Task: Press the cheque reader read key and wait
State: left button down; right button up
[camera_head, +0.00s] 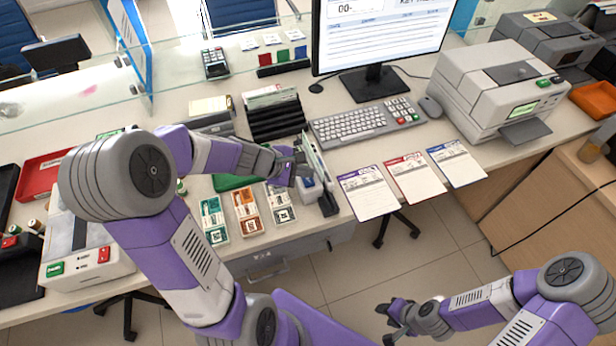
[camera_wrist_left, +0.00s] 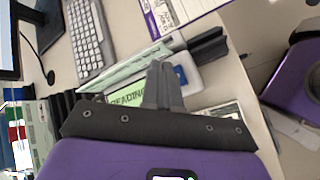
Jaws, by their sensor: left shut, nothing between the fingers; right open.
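The cheque reader (camera_head: 327,202) is a small pale and dark device near the counter's front edge, just beyond my left gripper. In the left wrist view its pale body (camera_wrist_left: 192,86) carries a blue patch (camera_wrist_left: 181,74), perhaps the read key, and a green display (camera_wrist_left: 124,98) that reads "READING", partly covered by my fingers. My left gripper (camera_head: 299,166) is shut and empty; in its wrist view the fingertips (camera_wrist_left: 160,66) lie close beside the blue patch. I cannot tell whether they touch it. My right gripper (camera_head: 390,311) is open and empty, low in front of the counter.
Right of the reader are a keyboard (camera_head: 352,124), several paper forms (camera_head: 367,192) and a large grey machine (camera_head: 495,88). Banknote stacks (camera_head: 247,213) lie to its left, with a black rack (camera_head: 276,120) behind. A glass screen (camera_head: 75,88) crosses the counter's back.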

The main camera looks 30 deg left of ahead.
aim_at(305, 182)
pick_arm(q)
notch_tip(305, 182, up, 5)
jog(key=p, duration=0.4)
jog(key=shift+p, duration=0.35)
dwell(0.7)
